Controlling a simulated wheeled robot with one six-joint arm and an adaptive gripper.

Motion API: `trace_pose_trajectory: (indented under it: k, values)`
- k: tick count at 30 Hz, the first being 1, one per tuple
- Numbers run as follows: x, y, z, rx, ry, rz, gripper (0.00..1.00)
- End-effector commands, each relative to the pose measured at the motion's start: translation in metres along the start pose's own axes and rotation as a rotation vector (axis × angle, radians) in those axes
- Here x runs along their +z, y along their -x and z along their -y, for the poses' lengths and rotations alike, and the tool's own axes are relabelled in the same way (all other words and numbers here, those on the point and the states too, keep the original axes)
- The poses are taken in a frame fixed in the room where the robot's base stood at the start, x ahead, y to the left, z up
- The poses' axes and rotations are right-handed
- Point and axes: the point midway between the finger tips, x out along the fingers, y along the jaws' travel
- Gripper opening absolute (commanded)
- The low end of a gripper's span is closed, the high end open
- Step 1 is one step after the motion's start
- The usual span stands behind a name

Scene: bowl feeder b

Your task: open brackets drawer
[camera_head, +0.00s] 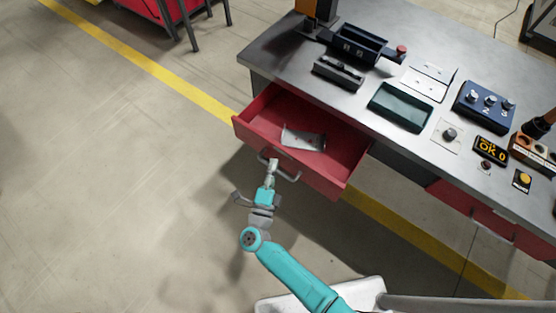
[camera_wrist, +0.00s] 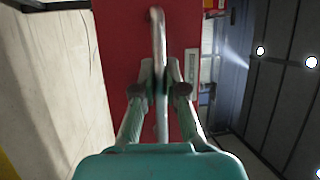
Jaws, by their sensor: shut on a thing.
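The red drawer (camera_head: 345,150) is pulled out from the left end of the workbench, its inside exposed. A grey metal bracket (camera_head: 303,138) lies inside it. The drawer has a grey bar handle (camera_head: 291,177) on its front. My gripper (camera_head: 273,163) is at this handle, at its left part in the head view. In the wrist view my gripper (camera_wrist: 161,90) has its two fingers closed around the handle bar (camera_wrist: 158,30), with the red drawer front (camera_wrist: 122,40) behind it. The fingers cover part of the bar.
The grey workbench top (camera_head: 300,60) carries a green tray (camera_head: 400,106), a dark fixture (camera_head: 338,73) and a blue control box (camera_head: 484,104). Another red drawer (camera_head: 470,208) is shut at the right. Open floor (camera_head: 120,190) lies left of the drawer.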

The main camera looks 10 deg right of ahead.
Motion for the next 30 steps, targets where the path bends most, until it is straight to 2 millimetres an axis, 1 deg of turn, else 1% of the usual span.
trace_pose_trajectory:
  k: [11, 12, 15, 25, 28, 30]
  values:
    - [0.001, 0.002, 0.000, 0.001, 0.001, 0.001, 0.00]
    - [0.001, 0.002, 0.000, 0.001, 0.001, 0.001, 0.16]
    - [0.001, 0.002, 0.000, 0.001, 0.001, 0.001, 0.37]
    - [0.001, 0.003, 0.000, 0.000, 0.000, 0.001, 0.37]
    - [0.001, 0.010, 0.000, 0.001, 0.000, 0.003, 0.37]
    - [0.001, 0.019, -0.001, 0.002, 0.001, 0.004, 0.37]
